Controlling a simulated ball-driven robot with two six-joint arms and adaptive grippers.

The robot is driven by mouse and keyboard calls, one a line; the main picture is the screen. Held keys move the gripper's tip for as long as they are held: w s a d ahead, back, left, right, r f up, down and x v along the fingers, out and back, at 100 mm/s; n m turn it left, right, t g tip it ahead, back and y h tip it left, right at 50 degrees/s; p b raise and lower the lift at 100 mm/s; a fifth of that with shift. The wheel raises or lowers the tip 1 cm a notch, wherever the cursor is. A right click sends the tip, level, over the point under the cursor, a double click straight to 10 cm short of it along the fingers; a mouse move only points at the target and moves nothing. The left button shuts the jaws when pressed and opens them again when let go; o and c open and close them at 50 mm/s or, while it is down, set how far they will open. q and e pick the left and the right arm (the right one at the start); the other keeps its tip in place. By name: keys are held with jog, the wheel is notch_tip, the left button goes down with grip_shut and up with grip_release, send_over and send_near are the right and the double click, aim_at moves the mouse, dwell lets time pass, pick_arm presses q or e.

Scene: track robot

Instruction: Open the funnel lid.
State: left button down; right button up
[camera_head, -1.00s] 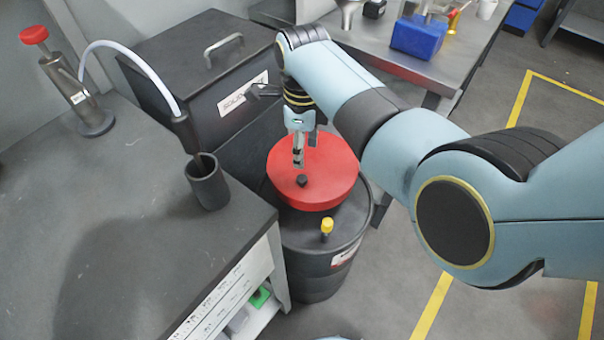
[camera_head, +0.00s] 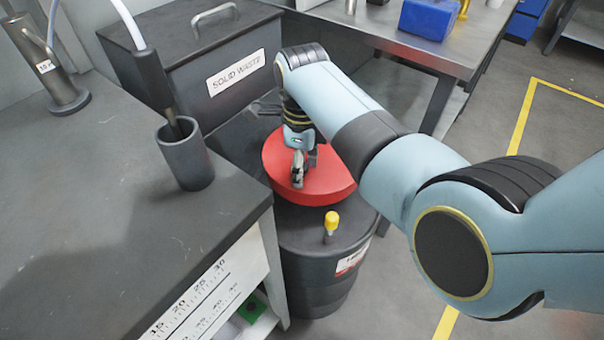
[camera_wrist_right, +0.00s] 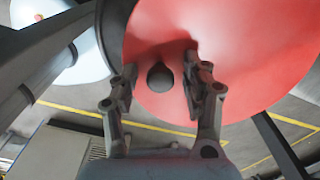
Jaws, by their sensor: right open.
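The red round funnel lid (camera_head: 325,186) lies closed on top of a black drum (camera_head: 318,258). In the right wrist view the red lid (camera_wrist_right: 225,45) fills the upper part, with a small dark knob (camera_wrist_right: 160,77) on it. In the head view the fingers hide the knob. My left gripper is not in view.
A yellow-capped fitting (camera_head: 331,222) stands on the drum top in front of the lid. A dark bench (camera_head: 110,220) with a black cup (camera_head: 186,155) is at left. A solid waste box (camera_head: 200,60) stands behind. A metal table (camera_head: 400,45) is at the back right.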

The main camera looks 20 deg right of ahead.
jog(key=shift+c, duration=0.3)
grip_shut()
dwell(0.3)
